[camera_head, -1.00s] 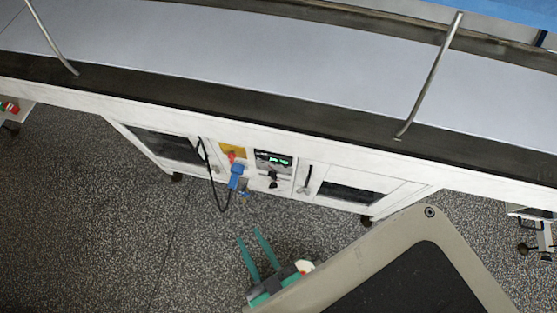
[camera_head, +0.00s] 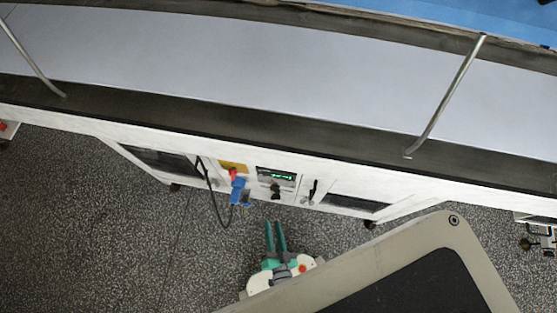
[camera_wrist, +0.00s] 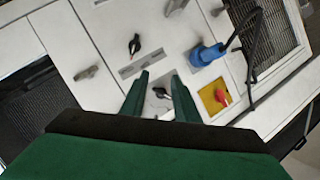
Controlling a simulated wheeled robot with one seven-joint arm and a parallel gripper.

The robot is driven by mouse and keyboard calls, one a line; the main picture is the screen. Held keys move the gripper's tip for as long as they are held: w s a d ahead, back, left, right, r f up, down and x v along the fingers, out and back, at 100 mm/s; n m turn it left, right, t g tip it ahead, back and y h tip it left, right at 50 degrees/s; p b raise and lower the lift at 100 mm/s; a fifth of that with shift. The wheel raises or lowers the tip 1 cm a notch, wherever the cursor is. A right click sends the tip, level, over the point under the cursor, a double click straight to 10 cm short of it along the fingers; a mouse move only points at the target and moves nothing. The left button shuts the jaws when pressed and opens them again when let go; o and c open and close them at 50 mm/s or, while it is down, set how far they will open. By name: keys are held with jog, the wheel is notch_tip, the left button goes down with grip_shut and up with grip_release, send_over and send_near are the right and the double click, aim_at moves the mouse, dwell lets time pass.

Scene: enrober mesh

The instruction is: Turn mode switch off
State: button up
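The white machine's control panel carries two black rotary knobs, one near the display (camera_head: 277,177) and one below it. In the wrist view, one knob (camera_wrist: 134,43) is above and left of the fingertips, and the other knob (camera_wrist: 160,92) shows between the fingers. I cannot read labels to tell which is the mode switch. My gripper (camera_head: 273,223) has green fingers, apart and empty, pointing at the panel. In the wrist view, my gripper (camera_wrist: 161,78) appears short of the panel, touching no knob that I can see.
A red knob on a yellow plate (camera_wrist: 211,100) and a blue plug (camera_wrist: 206,54) with a black cable (camera_head: 213,200) sit beside the knobs. Silver latches (camera_wrist: 86,73) and dark mesh windows (camera_head: 355,202) flank them. The belt (camera_head: 230,60) runs above. Speckled floor in front is clear.

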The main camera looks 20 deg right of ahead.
aim_at(276, 197)
notch_tip(276, 197, down, 7)
jog(key=d+m+h, duration=0.2)
jog(key=d+m, duration=0.1)
jog(key=x, duration=1.1)
jog(key=shift+w+a+f+g, duration=0.2)
jog(key=shift+w+a+g, duration=0.05)
jog(key=shift+a+g, duration=0.1)
